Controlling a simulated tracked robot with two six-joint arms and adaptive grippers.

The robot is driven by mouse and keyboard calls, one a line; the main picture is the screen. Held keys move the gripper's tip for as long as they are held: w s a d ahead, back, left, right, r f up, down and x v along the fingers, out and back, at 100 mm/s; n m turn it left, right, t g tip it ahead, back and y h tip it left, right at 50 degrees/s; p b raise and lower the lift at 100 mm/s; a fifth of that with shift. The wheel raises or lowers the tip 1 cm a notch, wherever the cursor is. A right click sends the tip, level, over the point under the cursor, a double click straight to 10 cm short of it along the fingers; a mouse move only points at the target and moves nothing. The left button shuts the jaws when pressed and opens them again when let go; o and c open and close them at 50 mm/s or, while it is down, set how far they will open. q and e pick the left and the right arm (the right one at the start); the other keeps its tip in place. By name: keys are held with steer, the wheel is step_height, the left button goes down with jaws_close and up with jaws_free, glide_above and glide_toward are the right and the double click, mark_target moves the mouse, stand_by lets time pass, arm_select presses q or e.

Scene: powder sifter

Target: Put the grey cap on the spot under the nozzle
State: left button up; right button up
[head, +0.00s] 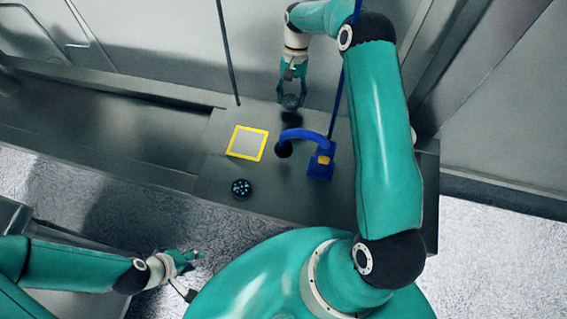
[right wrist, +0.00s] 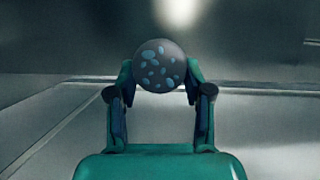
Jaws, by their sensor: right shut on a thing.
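My right gripper (head: 290,97) is shut on the grey cap (right wrist: 160,66), a round dark grey piece with blue spots. In the right wrist view the fingertips grip its two sides. In the head view it is held above the far part of the dark table, behind the nozzle. The nozzle (head: 305,135) is a blue arch on a blue base, with a black end at its left. The spot beneath that end is hidden from above. My left gripper (head: 190,256) is at the lower left, away from the table objects; its jaw opening is unclear.
A yellow-edged square (head: 234,141) lies left of the nozzle. A black round piece with pale blue spots (head: 241,188) lies nearer on the table (head: 290,200). A thin dark rod (head: 228,55) and a blue rod (head: 338,100) stand at the back.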

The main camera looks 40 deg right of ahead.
steer(key=d, duration=0.2)
glide_toward(284, 159)
steer(key=shift+m, duration=0.4)
step_height(284, 159, down, 5)
steer(key=shift+s+r, duration=0.1)
steer(key=shift+r, duration=0.1)
steer(key=shift+s+a+f+b, duration=0.25)
steer(key=shift+s+a+b, duration=0.1)
steer(key=shift+s+a, duration=0.2)
steer(key=shift+s+a+f+b, duration=0.3)
steer(key=shift+s+a, duration=0.2)
steer(key=shift+a, duration=0.1)
steer(key=shift+w+f, duration=0.15)
steer(key=shift+f, duration=0.1)
steer(key=o, duration=1.1)
steer(key=shift+d+f, duration=0.1)
steer(key=shift+o, duration=0.2)
